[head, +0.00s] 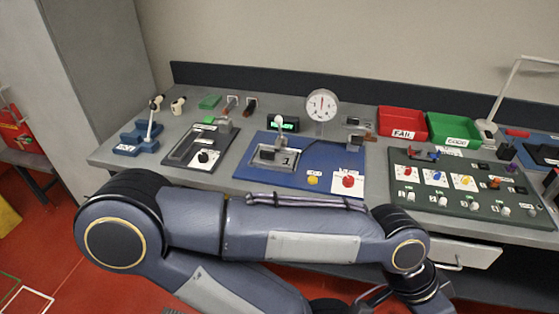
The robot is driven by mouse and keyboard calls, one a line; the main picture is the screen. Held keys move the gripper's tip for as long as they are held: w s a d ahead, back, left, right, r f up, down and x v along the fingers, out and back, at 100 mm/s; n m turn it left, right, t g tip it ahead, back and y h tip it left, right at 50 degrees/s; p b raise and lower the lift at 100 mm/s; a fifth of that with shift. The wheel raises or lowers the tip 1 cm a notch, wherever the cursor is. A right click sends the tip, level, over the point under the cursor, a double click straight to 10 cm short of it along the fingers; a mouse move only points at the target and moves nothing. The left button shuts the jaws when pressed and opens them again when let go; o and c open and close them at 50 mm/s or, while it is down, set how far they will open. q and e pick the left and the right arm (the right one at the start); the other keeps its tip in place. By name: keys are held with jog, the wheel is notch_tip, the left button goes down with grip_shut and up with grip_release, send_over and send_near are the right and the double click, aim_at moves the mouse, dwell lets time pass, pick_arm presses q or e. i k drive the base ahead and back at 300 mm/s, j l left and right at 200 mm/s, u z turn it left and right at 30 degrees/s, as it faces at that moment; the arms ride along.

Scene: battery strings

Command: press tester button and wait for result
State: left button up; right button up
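The blue tester board (240,168) lies on the middle of the bench. It carries a red button (348,181) on a white label, a yellow button (312,180), and a cradle (268,157) with a lever standing by it. A small display (284,124) with lit green characters, too small to read, stands at its back edge. A round white dial gauge (322,105) with a red needle rises behind it. One of my arms crosses the foreground in front of the bench and bends down at the right. No gripper fingers show, and nothing of mine touches the red button.
A red FAIL bin (402,122) and a green bin (455,130) stand at the back right. A dark green board (440,203) with several coloured parts lies in front of them. A grey fixture (182,158) and a blue stand (140,138) are at the left.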

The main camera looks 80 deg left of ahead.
aim_at(312, 180)
jog(key=u, duration=2.75)
